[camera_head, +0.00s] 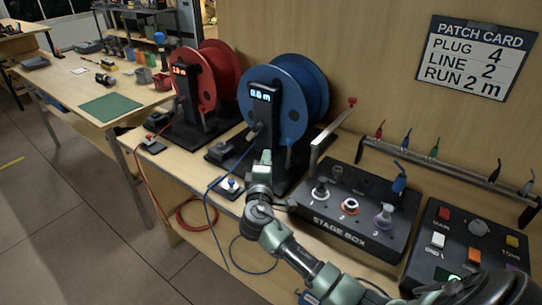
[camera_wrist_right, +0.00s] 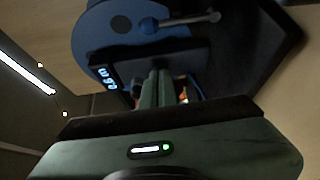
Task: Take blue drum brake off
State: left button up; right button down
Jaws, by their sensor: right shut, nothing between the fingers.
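The blue drum (camera_head: 285,90) stands upright on its black stand, behind a post with a lit display (camera_head: 262,92). A small plate with a blue knob (camera_head: 231,184) sits at the bench's front edge, left of my right gripper; I cannot tell whether this is the brake. My right gripper (camera_head: 264,157) is shut and empty, in front of the blue drum's stand. In the right wrist view its fingers (camera_wrist_right: 157,88) point toward the display post and the blue drum (camera_wrist_right: 110,35). A grey lever with a blue hub (camera_wrist_right: 150,25) shows there. My left gripper is out of view.
The red drum (camera_head: 210,75) stands to the left, with a similar red-knobbed plate (camera_head: 151,143). The stage box (camera_head: 350,212) and a button panel (camera_head: 470,240) stand to the right. A blue cable (camera_head: 209,205) hangs over the bench edge.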

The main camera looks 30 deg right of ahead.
aim_at(289, 153)
jog(key=x, duration=0.8)
jog(key=shift+w+d+r, duration=0.1)
jog(key=shift+d, duration=0.05)
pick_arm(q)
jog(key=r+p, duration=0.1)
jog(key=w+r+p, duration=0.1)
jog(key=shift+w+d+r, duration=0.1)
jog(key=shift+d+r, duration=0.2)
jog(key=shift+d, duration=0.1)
pick_arm(e)
jog(key=s+d, duration=0.2)
jog(key=s, duration=0.1)
jog(key=shift+s, duration=0.3)
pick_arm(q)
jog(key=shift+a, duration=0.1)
